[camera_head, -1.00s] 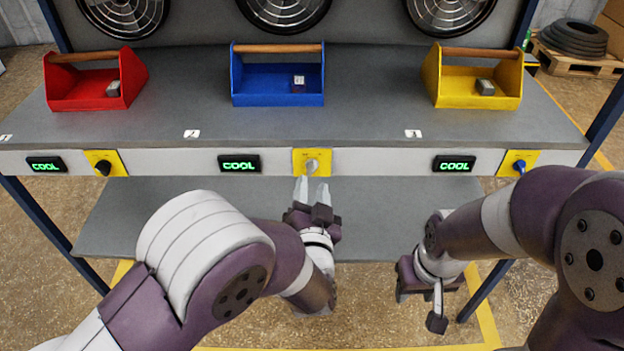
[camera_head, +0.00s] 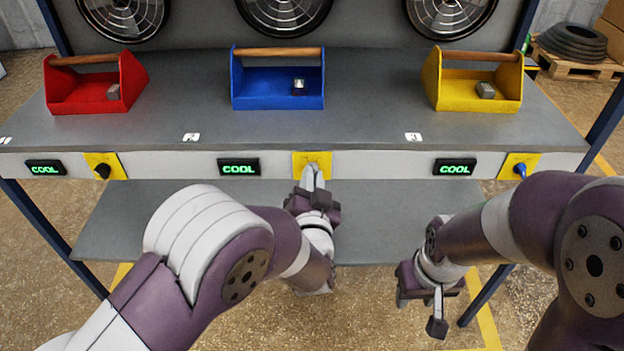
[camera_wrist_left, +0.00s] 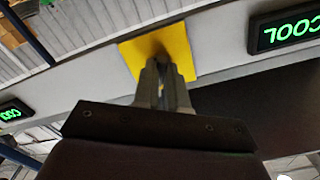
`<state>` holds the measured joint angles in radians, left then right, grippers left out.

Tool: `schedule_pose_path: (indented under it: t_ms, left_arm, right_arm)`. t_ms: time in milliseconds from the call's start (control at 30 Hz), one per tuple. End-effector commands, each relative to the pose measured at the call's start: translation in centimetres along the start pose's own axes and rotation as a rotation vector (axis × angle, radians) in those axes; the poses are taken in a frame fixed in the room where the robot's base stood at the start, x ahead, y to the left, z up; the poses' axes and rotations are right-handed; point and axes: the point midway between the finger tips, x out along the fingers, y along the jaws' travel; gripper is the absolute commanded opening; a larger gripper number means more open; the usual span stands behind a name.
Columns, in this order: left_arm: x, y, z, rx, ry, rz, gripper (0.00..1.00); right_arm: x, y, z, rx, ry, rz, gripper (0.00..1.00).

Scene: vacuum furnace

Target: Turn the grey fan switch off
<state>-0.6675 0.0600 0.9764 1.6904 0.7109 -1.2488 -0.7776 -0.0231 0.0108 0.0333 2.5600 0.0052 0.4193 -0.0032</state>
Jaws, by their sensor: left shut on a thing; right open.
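The grey fan switch sits on the middle yellow plate (camera_head: 320,158) on the bench's front edge. In the head view it is mostly hidden by the fingers. My left gripper (camera_head: 312,178) is at this plate, its fingers shut on the grey switch. In the left wrist view, the fingers (camera_wrist_left: 163,80) close together in front of the yellow plate (camera_wrist_left: 182,48), and the knob itself cannot be made out clearly. My right gripper (camera_head: 437,308) is open and empty, low in front of the bench at the right.
A black switch (camera_head: 103,170) is at the left and a blue switch (camera_head: 520,170) at the right. Green COOL displays (camera_head: 239,167) line the front edge. Red (camera_head: 72,95), blue (camera_head: 277,97) and yellow (camera_head: 450,92) toolboxes stand on the bench. Fans (camera_head: 284,12) are behind.

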Motion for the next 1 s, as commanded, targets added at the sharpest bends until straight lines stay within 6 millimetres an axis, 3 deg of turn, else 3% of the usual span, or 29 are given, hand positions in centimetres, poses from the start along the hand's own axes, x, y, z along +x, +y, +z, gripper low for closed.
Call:
schedule_pose_path:
  t_ms: [267, 1000]
  left_arm:
    - [0.0, 0.1, 0.1, -0.119, 0.001, 0.0, 0.0]
    - [0.0, 0.2, 0.3, -0.78, 0.001, 0.0, 0.0]
  right_arm:
    - [0.8, 0.0, 0.1, 0.0, 0.0, 0.0, 0.43]
    - [5.2, 0.0, 0.6, 0.0, 0.0, 0.0, 0.43]
